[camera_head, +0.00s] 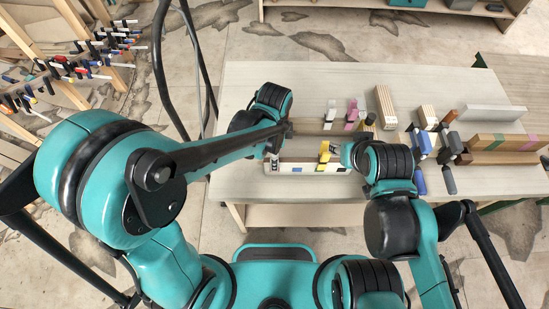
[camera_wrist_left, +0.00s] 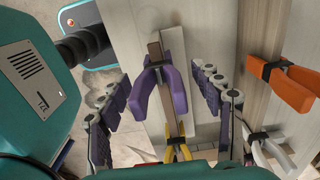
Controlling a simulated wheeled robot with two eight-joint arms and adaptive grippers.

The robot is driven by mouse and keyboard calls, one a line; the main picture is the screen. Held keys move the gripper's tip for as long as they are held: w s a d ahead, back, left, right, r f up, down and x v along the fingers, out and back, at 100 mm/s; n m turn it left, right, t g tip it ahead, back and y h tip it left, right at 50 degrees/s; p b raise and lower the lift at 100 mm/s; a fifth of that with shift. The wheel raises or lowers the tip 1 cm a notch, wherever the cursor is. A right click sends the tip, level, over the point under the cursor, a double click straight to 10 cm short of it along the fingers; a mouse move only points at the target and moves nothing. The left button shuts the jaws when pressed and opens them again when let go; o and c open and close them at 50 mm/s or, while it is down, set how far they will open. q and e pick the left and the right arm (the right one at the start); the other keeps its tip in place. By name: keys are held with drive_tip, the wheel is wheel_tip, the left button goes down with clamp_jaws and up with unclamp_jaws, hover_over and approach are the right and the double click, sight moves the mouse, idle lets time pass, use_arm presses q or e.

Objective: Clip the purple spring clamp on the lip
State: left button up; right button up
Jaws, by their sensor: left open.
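The purple spring clamp (camera_wrist_left: 172,92) shows in the left wrist view, its jaw end at a brown wooden lip (camera_wrist_left: 154,52) and its handles spread toward the camera. I cannot tell whether its jaws grip the lip. My left gripper (camera_wrist_left: 166,84) is open, one finger on each side of the clamp, apart from it. In the head view my left gripper (camera_head: 274,160) is at the left end of the work strip, and the purple clamp is not clearly visible. My right gripper (camera_head: 338,150) is beside a yellow clamp (camera_head: 324,152); its fingers are too small to read.
An orange clamp (camera_wrist_left: 284,80) and a grey clamp (camera_wrist_left: 268,150) stand to the right in the wrist view. In the head view a pink clamp (camera_head: 351,114) stands behind the strip. Wood blocks (camera_head: 386,106) and more clamps crowd the table's right side.

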use_arm(q)
drive_tip(key=shift+f, duration=0.5)
drive_tip(key=shift+s, duration=0.1)
drive_tip(key=shift+c, duration=0.4)
clamp_jaws()
drive_tip(key=shift+r, duration=0.15)
